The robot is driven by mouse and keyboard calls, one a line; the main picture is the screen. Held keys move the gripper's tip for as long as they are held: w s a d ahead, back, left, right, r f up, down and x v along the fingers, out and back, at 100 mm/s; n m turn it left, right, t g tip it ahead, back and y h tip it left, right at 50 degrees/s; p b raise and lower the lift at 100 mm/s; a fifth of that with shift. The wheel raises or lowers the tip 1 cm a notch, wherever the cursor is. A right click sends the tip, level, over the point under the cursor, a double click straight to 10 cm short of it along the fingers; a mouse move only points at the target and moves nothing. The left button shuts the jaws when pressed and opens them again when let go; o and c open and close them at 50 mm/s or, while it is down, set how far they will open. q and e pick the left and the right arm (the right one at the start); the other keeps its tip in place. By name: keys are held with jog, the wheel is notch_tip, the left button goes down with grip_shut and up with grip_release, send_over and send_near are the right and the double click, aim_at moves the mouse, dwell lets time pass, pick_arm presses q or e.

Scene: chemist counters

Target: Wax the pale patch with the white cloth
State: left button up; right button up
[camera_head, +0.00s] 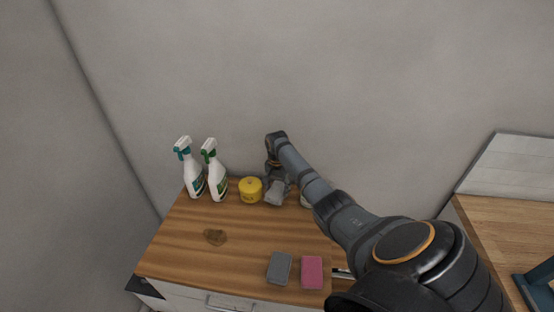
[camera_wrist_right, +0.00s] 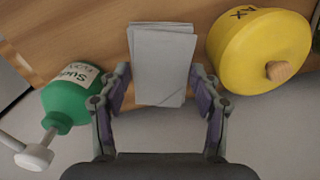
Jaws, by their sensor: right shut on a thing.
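My right gripper (camera_head: 275,178) is at the back of the wooden counter, just right of a yellow tin (camera_head: 250,190). It is shut on the folded white cloth (camera_head: 275,193), which looks light grey here. In the right wrist view the cloth (camera_wrist_right: 161,62) sits between the two fingers of the gripper (camera_wrist_right: 160,100), with the yellow tin (camera_wrist_right: 258,50) beside it. I cannot make out a pale patch. My left gripper is out of view.
Two spray bottles (camera_head: 192,170) (camera_head: 214,172) stand at the back left. A green pump bottle (camera_wrist_right: 68,105) shows in the wrist view. A grey sponge (camera_head: 279,268) and a pink sponge (camera_head: 312,272) lie near the front edge. The counter's left-middle (camera_head: 185,255) is mostly clear.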

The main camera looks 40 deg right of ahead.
aim_at(277, 190)
jog(key=shift+f, duration=0.45)
dwell(0.3)
jog(key=shift+f, duration=0.1)
dwell(1.6)
notch_tip(277, 190, up, 7)
jog(key=p, duration=0.8)
dwell(0.4)
